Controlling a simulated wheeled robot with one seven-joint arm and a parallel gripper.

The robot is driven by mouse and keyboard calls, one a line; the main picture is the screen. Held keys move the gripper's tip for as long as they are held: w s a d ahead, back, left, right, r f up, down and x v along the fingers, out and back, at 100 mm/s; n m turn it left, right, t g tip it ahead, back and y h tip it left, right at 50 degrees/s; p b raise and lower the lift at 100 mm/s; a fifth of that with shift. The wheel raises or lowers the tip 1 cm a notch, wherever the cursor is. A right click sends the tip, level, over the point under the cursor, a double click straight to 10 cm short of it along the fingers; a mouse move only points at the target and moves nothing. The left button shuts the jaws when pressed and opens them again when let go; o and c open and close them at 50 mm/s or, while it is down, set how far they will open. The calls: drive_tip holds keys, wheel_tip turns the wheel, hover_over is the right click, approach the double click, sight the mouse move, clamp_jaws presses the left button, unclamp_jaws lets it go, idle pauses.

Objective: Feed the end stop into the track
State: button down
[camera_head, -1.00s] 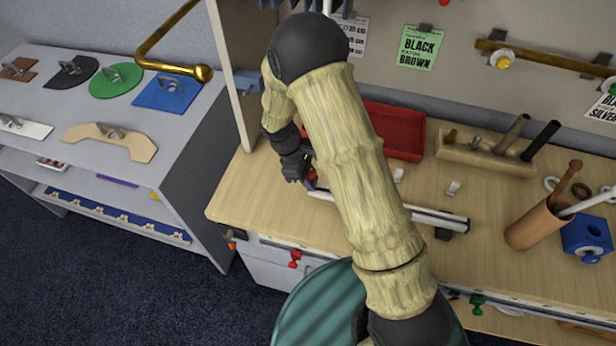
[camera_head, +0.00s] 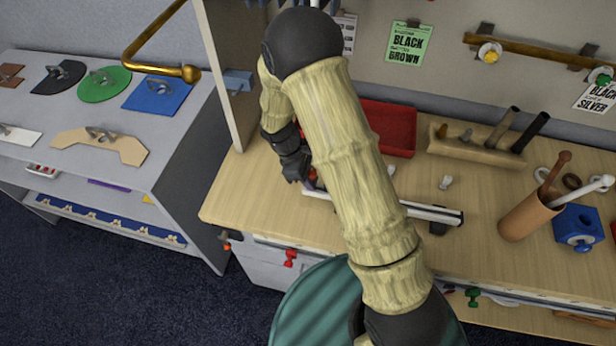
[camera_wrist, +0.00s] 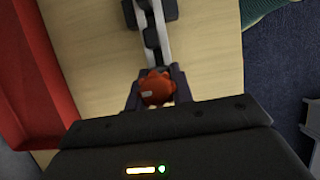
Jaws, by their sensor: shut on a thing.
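The end stop (camera_wrist: 157,88) is a small orange-red piece. My gripper (camera_wrist: 156,92) is shut on it, with one dark finger on each side. In the head view my gripper (camera_head: 302,178) is low over the table at the left end of the track. The track (camera_head: 436,213) is a slim pale rail with dark supports, lying on the wooden table and partly hidden behind my arm. In the wrist view the track (camera_wrist: 158,52) runs up from the end stop, in line with it. I cannot tell whether the end stop touches the track or is inside it.
A red tray (camera_head: 392,130) lies behind my arm. A wooden block with pegs (camera_head: 470,150), a tan cup with sticks (camera_head: 528,218) and a blue block (camera_head: 580,228) stand to the right.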

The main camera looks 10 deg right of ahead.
drive_tip(key=shift+d, duration=0.2)
drive_tip(key=c, duration=1.1)
unclamp_jaws()
drive_tip(key=shift+s, duration=0.1)
drive_tip(key=shift+c, duration=0.2)
drive_tip(key=b+v, duration=0.2)
drive_tip(key=v, duration=1.5)
drive_tip(key=shift+r, duration=0.25)
drive_tip(key=shift+d, duration=0.1)
